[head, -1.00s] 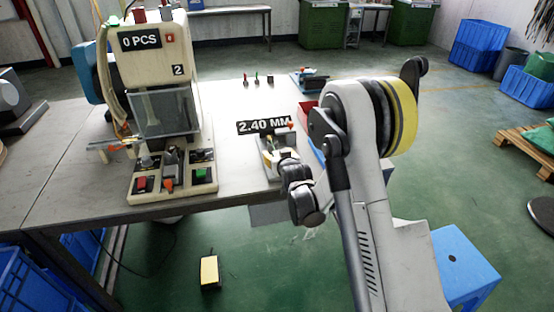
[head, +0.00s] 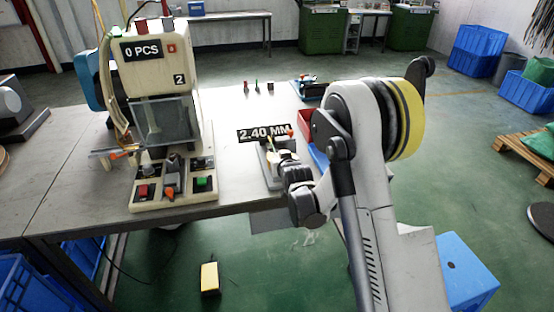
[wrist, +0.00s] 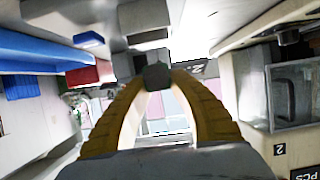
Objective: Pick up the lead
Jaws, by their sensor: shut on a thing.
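My gripper (wrist: 156,82) shows in the wrist view with two yellow fingers closing around a small dark block (wrist: 157,76) at their tips. Whether this block is the lead's end cannot be told, and no cable can be made out. In the head view, my gripper (head: 283,153) is at the small bench fixture by the 2.40 MM sign (head: 265,133). My wrist partly hides the fixture and the held piece. A small orange tip (head: 291,132) shows beside the sign.
The moulding machine (head: 160,60) with its 0 PCS display stands left on the grey bench (head: 80,185). Small red, green and dark pieces (head: 257,86) stand at the back. Red and blue bins (head: 305,122) lie right of the fixture. Bare bench separates machine and fixture.

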